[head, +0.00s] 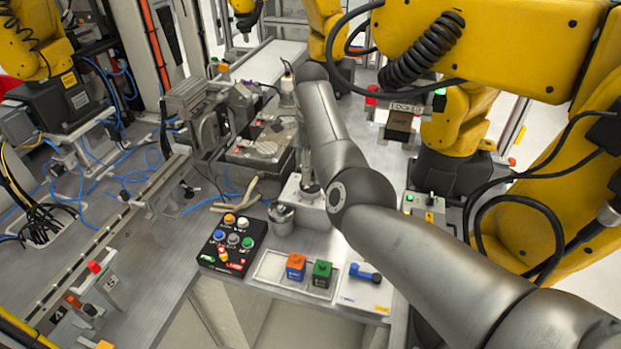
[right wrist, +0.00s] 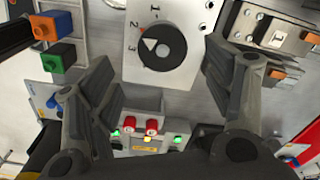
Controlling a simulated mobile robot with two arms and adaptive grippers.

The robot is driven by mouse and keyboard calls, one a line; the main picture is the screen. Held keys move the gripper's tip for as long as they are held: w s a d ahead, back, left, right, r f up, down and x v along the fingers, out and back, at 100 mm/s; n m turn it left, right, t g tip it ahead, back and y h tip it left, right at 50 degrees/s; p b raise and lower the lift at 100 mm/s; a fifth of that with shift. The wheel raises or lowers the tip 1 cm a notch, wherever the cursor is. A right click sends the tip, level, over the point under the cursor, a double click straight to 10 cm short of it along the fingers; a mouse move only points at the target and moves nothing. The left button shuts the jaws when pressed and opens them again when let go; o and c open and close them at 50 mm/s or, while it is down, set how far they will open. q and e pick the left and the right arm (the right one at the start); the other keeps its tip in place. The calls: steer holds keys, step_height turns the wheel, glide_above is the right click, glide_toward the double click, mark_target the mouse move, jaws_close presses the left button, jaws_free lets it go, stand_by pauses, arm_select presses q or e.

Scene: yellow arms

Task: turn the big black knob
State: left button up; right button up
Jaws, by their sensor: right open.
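The big black knob (right wrist: 155,53) is a round dial on a light plate marked 1, 2 and 3 in the right wrist view. Its white pointer faces up-left, toward the 2. My right gripper (right wrist: 160,60) is open, with one finger left of the knob and one right of it. Clear gaps show between the fingers and the knob in this view; height above it is hard to tell. In the head view the white box (head: 314,214) stands under my right forearm, which largely hides the knob and gripper. My left gripper is not in view.
A black button box (head: 207,254) and a metal cylinder (head: 282,219) stand left of the white box. In front are an orange-blue block (head: 296,266), a green block (head: 322,273) and a blue handle (head: 365,275). A yellow robot arm (head: 480,45) hangs at the right.

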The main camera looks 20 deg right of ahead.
mark_target(311, 188)
steer(key=f, duration=0.5)
steer(key=shift+w+d+f, duration=0.1)
steer(key=shift+w+f, duration=0.1)
steer(key=shift+f, duration=0.2)
steer(key=shift+f+p, duration=0.3)
steer(key=shift+f, duration=0.1)
steer(key=shift+c, duration=1)
steer(key=c, duration=0.8)
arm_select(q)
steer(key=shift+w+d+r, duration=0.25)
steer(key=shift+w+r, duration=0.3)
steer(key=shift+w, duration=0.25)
arm_select(e)
steer(key=shift+c, duration=0.2)
